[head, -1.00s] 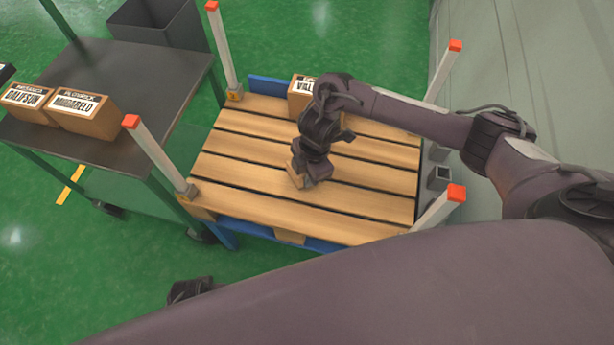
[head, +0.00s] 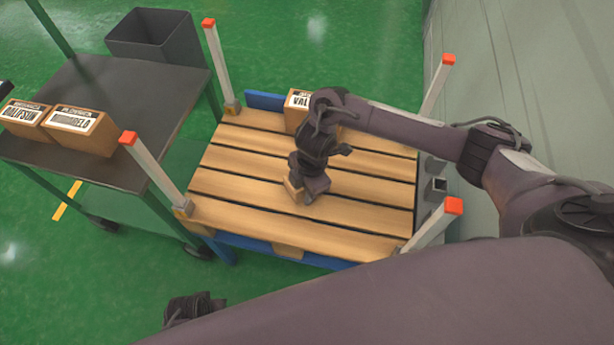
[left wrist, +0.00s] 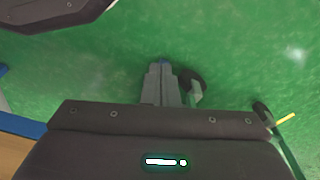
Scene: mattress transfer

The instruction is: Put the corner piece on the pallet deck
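The pallet deck (head: 245,185) is made of pale wooden slats with a blue edge underneath. A small tan piece (head: 292,189), which looks like the corner piece, shows at the fingers of my right gripper (head: 309,191), over the middle of the deck. The gripper points down and looks shut on the piece, hiding much of it. I cannot tell whether the piece touches the slats. My left gripper (left wrist: 162,84) is shut and empty over the green floor in the left wrist view. In the head view it is a dark shape (head: 192,308) in front of the pallet.
White posts with orange caps stand at the deck's corners, such as the near left post (head: 155,172). A labelled box (head: 297,108) sits at the deck's back. A dark table (head: 120,95) at the left holds two boxes (head: 78,130). A grey bin (head: 158,40) stands behind it.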

